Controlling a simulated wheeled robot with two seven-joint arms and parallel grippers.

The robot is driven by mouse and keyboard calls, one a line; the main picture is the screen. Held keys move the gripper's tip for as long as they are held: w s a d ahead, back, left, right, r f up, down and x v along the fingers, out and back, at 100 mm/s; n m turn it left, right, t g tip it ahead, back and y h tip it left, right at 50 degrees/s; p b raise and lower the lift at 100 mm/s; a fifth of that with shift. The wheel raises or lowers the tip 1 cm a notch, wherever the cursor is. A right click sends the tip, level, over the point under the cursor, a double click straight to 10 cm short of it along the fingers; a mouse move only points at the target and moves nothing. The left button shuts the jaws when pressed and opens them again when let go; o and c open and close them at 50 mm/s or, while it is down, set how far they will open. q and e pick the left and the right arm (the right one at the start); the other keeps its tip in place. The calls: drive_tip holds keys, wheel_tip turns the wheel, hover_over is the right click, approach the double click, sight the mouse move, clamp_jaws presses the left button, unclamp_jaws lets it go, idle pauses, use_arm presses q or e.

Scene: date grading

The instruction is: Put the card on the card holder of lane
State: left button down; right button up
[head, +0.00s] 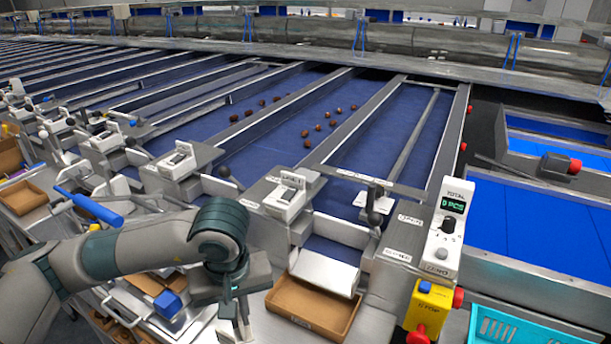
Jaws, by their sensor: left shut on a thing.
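My left gripper (232,316) points down at the lower middle, in front of the lane's end and left of a brown tray. White units with small dark tops stand at the lane ends, one at the near lane (285,198) and one farther left (178,160). I cannot tell which part is the card holder. My right gripper is not in view.
The empty brown tray (303,318) sits under a white chute (325,272). A counter marked TOTAL (447,232) and a yellow stop box (424,308) stand to the right. Dates (318,127) lie on the blue belts.

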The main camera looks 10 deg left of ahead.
use_arm(q)
drive_tip(key=m, duration=0.2)
drive_tip(key=a+m, duration=0.2)
drive_tip(key=m, duration=0.1)
drive_tip(key=shift+s+m+h, duration=0.2)
drive_tip(key=shift+m+h, duration=0.1)
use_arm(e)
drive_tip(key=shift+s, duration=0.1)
